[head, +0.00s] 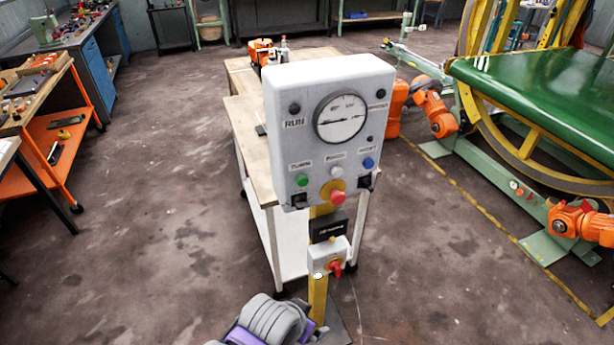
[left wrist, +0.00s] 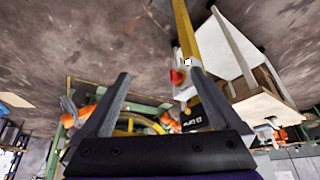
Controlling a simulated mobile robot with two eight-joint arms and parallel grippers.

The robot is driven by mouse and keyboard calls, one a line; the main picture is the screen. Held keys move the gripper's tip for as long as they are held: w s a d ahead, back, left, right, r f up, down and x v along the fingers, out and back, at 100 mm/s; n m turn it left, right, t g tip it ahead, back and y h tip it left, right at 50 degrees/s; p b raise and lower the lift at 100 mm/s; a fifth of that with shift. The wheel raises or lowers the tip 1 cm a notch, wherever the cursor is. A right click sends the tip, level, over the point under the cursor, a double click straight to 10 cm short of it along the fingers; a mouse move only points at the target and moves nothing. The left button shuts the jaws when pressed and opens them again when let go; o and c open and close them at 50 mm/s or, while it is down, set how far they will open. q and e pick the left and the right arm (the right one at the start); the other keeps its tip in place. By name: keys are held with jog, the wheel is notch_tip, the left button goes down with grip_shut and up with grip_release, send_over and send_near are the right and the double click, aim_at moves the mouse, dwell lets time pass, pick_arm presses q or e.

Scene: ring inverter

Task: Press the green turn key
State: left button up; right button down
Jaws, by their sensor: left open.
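The grey control panel (head: 330,75) stands upright on a yellow post in the head view. The green turn key (head: 302,180) is a small round green button at its lower left, under a small label. In the head view, part of my grey and purple arm (head: 270,322) is at the bottom, well below the panel; its fingertips cannot be made out there. In the left wrist view my left gripper (left wrist: 155,73) is open, with nothing between its fingers. The green key is not visible in that view. My right gripper is not in view.
A white button (head: 336,172), a blue button (head: 368,163) and a red stop knob (head: 338,197) share the panel. A lower box with a red switch (head: 335,267) is on the post. A wooden-topped table (head: 245,115) stands behind.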

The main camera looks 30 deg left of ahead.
pick_arm(q)
grip_shut()
dwell(0.4)
dwell(1.3)
